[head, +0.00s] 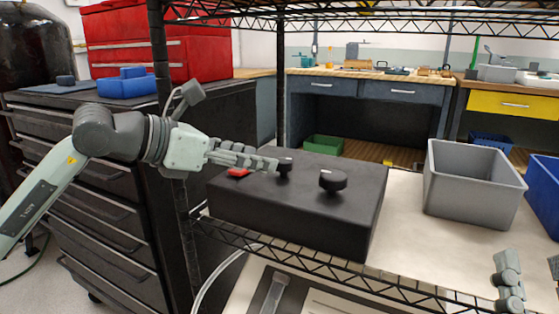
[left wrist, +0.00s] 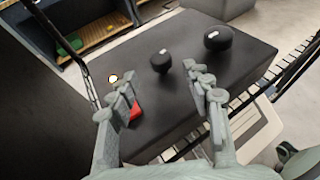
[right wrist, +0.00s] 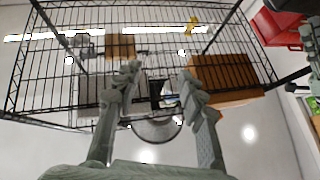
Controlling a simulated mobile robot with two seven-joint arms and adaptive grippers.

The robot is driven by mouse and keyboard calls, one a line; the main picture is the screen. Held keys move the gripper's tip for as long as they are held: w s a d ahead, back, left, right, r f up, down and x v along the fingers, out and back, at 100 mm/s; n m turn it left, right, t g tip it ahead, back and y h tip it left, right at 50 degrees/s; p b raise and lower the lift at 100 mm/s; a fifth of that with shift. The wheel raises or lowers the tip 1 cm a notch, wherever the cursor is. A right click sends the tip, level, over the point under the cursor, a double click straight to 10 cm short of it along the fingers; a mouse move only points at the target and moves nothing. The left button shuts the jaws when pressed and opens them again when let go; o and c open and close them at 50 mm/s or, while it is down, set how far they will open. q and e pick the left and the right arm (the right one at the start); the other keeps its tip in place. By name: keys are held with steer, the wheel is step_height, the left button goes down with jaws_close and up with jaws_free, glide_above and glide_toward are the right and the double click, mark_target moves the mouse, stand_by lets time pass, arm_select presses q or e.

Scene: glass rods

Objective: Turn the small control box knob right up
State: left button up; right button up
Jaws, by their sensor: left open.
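The black control box (head: 290,205) sits on the wire shelf. On its top are the small knob (head: 285,164), a larger knob (head: 333,180) and a red switch (head: 238,172). My left gripper (head: 272,163) is open just above the box top, its fingertips close to the small knob. In the left wrist view the small knob (left wrist: 161,62) stands ahead of the gap between the spread fingers (left wrist: 164,82), with a pale mark on its top. Contact cannot be told. My right gripper (right wrist: 160,78) is open and empty in the right wrist view.
A grey bin (head: 472,190) stands right of the box, with a blue bin (head: 545,190) beyond it. A black shelf post (head: 162,60) rises close to my left arm. A dark drawer cabinet (head: 110,170) and red toolbox (head: 200,55) are at left.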

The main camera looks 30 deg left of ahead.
mark_target(275, 180)
arm_select(q)
steer(key=x, duration=0.3)
steer(key=shift+w+d, duration=0.2)
steer(key=shift+w, duration=0.15)
steer(key=shift+x, duration=0.75)
arm_select(e)
steer(key=shift+w+a+f+g, duration=0.2)
steer(key=shift+w+f+g, duration=0.15)
steer(key=shift+f+g, duration=0.25)
arm_select(q)
steer(key=shift+f, duration=0.1)
